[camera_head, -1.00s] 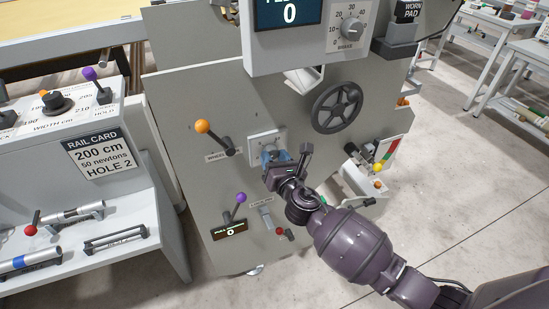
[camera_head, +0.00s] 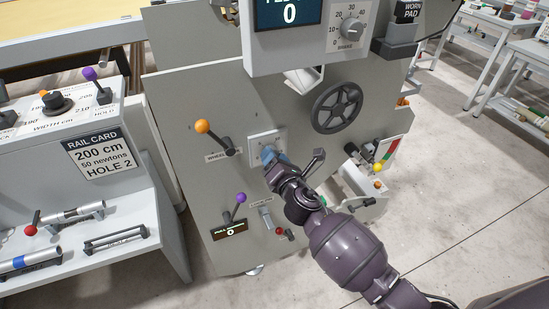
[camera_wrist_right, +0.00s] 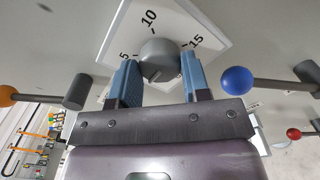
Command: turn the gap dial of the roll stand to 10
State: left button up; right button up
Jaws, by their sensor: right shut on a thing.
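The gap dial (camera_wrist_right: 158,58) is a grey round knob on a white square plate, with 5, 10 and 15 printed around it in the right wrist view. Its pointer mark is not clear enough to read. My right gripper (camera_wrist_right: 161,80) is shut on the dial, with one blue finger on each side of the knob. In the head view the right gripper (camera_head: 269,156) is at the dial plate (camera_head: 264,137) on the grey roll stand (camera_head: 185,95), and hides the knob. My left gripper is not in view.
An orange-knobbed lever (camera_head: 203,127) is left of the dial plate. A purple-knobbed lever (camera_head: 240,197) and a red-knobbed lever (camera_head: 279,231) are below. A black handwheel (camera_head: 337,108) is at upper right. A rail card (camera_head: 100,153) is on the bench at left.

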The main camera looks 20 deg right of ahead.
pick_arm(q)
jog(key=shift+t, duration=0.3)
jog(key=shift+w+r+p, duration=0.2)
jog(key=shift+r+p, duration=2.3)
jog(key=shift+p, duration=0.25)
pick_arm(e)
jog(key=shift+m, duration=13.1)
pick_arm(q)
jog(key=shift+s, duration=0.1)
pick_arm(e)
jog(key=o, duration=0.9)
jog(key=shift+o, duration=0.2)
